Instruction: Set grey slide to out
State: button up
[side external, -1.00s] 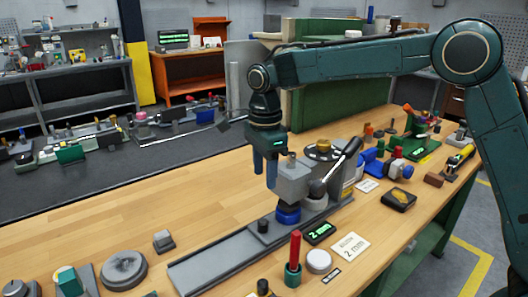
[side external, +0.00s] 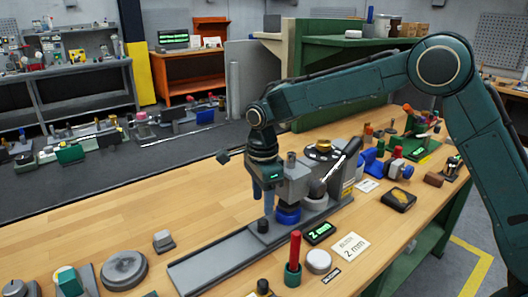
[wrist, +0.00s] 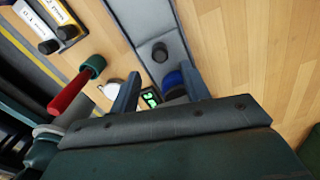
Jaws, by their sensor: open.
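The grey slide (side external: 292,183) is a grey block on a long grey rail (side external: 215,262), at the rail's far right part. A blue round knob (side external: 288,214) sits low on its near face; the knob also shows in the wrist view (wrist: 174,80). A small black peg (side external: 262,226) stands on the rail to the left of the slide and shows in the wrist view (wrist: 160,52). My gripper (side external: 263,203) is open and empty, pointing down just left of the slide, above the rail. In the wrist view its two fingers (wrist: 160,74) straddle the rail near the blue knob. Contact cannot be told.
A green display (side external: 319,232) reading 2 mm and a white 2 mm card (side external: 350,247) lie right of the rail. A red-handled lever (side external: 294,254) stands in front, beside a white disc (side external: 318,261). A dark lever (side external: 338,166) leans behind the slide.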

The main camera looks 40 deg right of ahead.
aim_at(263, 221)
jog(key=shift+f, duration=3.45)
grip_shut()
